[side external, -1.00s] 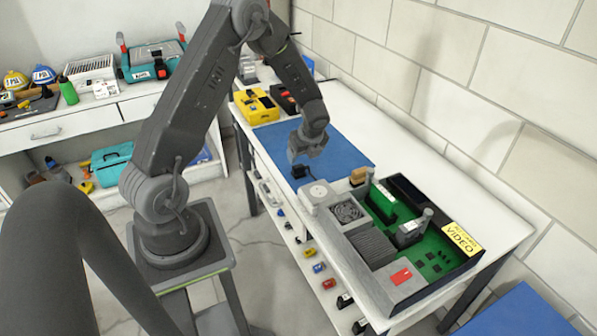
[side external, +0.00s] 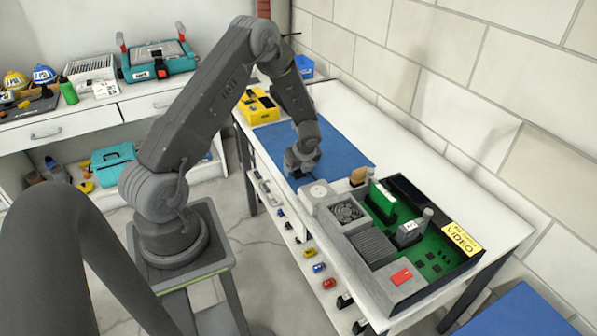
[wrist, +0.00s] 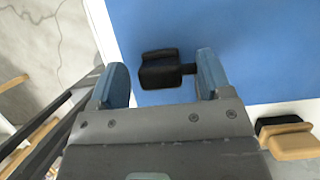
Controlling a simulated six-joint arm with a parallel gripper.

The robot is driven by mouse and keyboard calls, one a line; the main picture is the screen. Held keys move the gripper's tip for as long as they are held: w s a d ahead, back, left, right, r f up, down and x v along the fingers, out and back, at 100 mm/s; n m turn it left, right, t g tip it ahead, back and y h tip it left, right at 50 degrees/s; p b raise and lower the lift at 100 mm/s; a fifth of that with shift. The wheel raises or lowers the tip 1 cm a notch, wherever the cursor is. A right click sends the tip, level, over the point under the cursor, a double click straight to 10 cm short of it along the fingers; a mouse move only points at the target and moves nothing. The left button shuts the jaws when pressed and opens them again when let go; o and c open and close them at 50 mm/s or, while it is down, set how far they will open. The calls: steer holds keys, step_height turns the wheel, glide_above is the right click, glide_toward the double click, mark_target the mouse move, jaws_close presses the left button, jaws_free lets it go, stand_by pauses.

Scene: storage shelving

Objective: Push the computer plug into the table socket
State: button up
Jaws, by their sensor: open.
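The black computer plug (wrist: 160,72) lies on the blue mat (wrist: 190,25) in the wrist view. My gripper (wrist: 162,64) is open, with one blue fingertip on each side of the plug. A short dark piece runs from the plug towards the right finger; I cannot tell whether they touch. In the side view my gripper (side external: 302,168) points down low over the front edge of the mat and hides most of the plug. A pale grey box with a round white top (side external: 318,192), which looks like the table socket, stands just in front of it.
An open computer case (side external: 440,275) with a green board fills the table's near end. A tan block (wrist: 292,145) stands close by at the mat's corner. A yellow box (side external: 257,107) is at the far end. The mat's right side and the table along the wall are clear.

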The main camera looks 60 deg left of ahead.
steer(key=shift+f, duration=0.15)
steer(key=shift+c, duration=0.3)
steer(key=c, duration=0.9)
